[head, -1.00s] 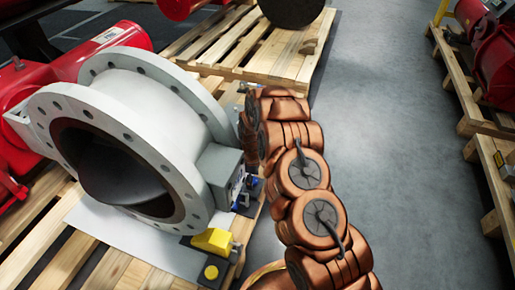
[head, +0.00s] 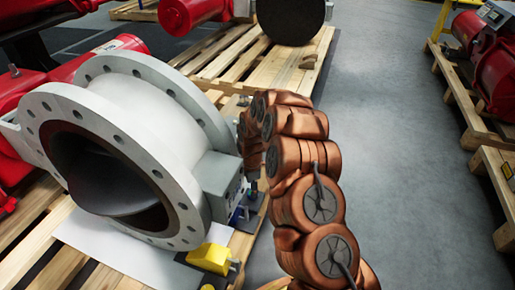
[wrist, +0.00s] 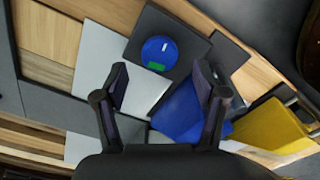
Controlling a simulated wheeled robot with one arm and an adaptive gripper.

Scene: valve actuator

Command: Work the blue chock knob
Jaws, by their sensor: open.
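The blue knob (wrist: 159,53) is a round disc with a white line and a green mark, on a dark square plate (wrist: 190,28) in the wrist view. A blue wedge-shaped chock (wrist: 182,110) lies nearer the palm, partly behind the right finger. My gripper (wrist: 160,72) is open and empty. Its two fingertips are spread to the left and right of the knob, a little below it in the picture. I cannot tell whether they touch anything. In the head view only a small blue patch (head: 238,214) shows beside the valve, and my fingers are not clear there.
A yellow chock (head: 210,257) sits close by; it is at the right in the wrist view (wrist: 270,130). The large grey flanged valve (head: 155,105) stands left of my arm on a wooden pallet (head: 30,235). Open grey floor (head: 410,170) lies to the right.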

